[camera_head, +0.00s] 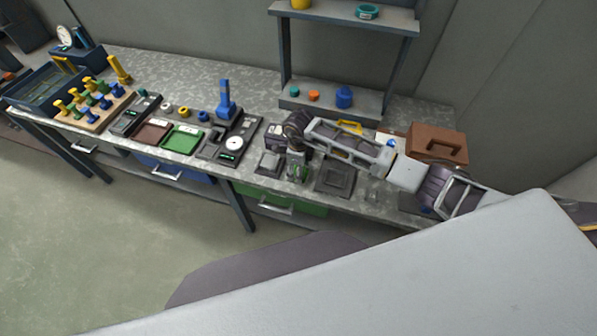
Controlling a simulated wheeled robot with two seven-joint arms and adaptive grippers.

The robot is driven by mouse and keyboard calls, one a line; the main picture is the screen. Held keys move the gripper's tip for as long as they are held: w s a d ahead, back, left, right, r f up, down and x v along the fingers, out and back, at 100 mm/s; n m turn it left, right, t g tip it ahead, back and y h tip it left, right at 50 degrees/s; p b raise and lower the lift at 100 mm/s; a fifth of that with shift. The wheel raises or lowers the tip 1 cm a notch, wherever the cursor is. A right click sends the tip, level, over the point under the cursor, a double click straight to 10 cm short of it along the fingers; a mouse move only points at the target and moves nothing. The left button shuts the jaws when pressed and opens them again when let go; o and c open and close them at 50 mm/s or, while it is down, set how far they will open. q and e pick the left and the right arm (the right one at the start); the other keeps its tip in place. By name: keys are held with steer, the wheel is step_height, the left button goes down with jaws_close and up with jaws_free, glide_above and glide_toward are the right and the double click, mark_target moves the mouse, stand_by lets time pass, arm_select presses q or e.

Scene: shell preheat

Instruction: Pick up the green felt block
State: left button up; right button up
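My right arm reaches in from the right across the bench. Its gripper (297,174) points down over the bench, between a small grey pad and a dark square plate. A small green patch (293,169) shows at the fingers; it may be the green felt block, but it is too small and too covered to be sure. I cannot tell whether the fingers are shut on it. My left gripper is not in view.
A dark square plate (334,180) lies right of the gripper, and a grey pad (269,162) left. A green tray (182,139), brown tray (152,132), gauge (233,144) and pegged board (92,123) stand further left. A shelf (345,14) rises behind; a brown toolbox (436,142) is right.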

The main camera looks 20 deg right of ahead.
steer(key=c, duration=0.9)
steer(key=shift+c, duration=0.2)
steer(key=shift+r, duration=0.15)
step_height(320, 180, up, 10)
steer(key=b, duration=0.2)
stand_by(0.4)
steer(key=shift+o, duration=1.3)
steer(key=c, duration=0.3)
steer(key=shift+f, duration=0.2)
